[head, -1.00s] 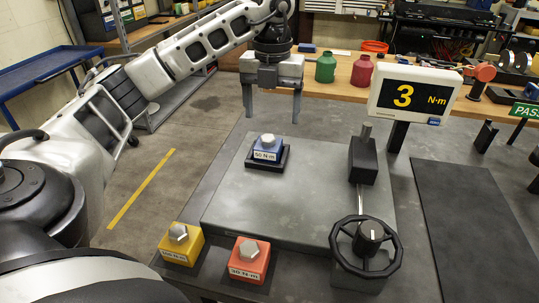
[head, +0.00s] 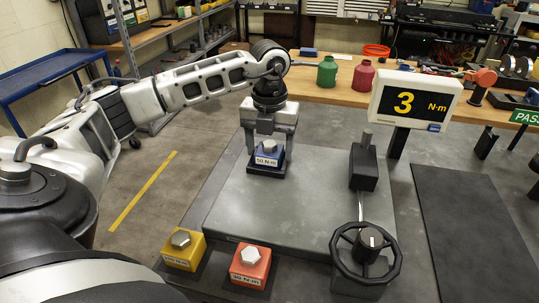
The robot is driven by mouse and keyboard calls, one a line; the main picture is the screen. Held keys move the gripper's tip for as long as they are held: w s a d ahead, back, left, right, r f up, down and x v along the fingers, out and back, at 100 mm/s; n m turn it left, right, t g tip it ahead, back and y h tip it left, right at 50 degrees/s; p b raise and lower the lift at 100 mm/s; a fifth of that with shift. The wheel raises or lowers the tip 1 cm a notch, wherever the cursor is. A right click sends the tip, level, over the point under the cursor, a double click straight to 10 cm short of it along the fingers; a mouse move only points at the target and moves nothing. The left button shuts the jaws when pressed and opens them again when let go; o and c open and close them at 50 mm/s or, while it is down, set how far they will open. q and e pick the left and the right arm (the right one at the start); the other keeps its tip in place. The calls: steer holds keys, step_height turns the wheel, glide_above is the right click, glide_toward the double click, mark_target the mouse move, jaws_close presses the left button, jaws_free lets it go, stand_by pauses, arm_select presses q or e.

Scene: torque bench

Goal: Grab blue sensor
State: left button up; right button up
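The blue sensor (head: 269,157), a small block with a silver hex top and a white "50 N·m" label, sits on a black base (head: 266,170) on the grey plate (head: 310,200). My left gripper (head: 269,151) is lowered over it, with one finger on each side of the sensor. The fingers look spread; I cannot tell whether they touch its sides. My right gripper is not in view.
A yellow sensor (head: 182,250) and a red sensor (head: 250,266) stand at the front edge. A black handwheel (head: 364,251) and slide block (head: 364,169) are on the right. A display (head: 414,100) reads 3 N·m. A dark mat (head: 475,230) lies clear at right.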

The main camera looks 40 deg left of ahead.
arm_select(q)
steer(key=c, duration=1)
steer(key=shift+r, duration=0.1)
jaws_close()
steer(key=shift+r, duration=0.15)
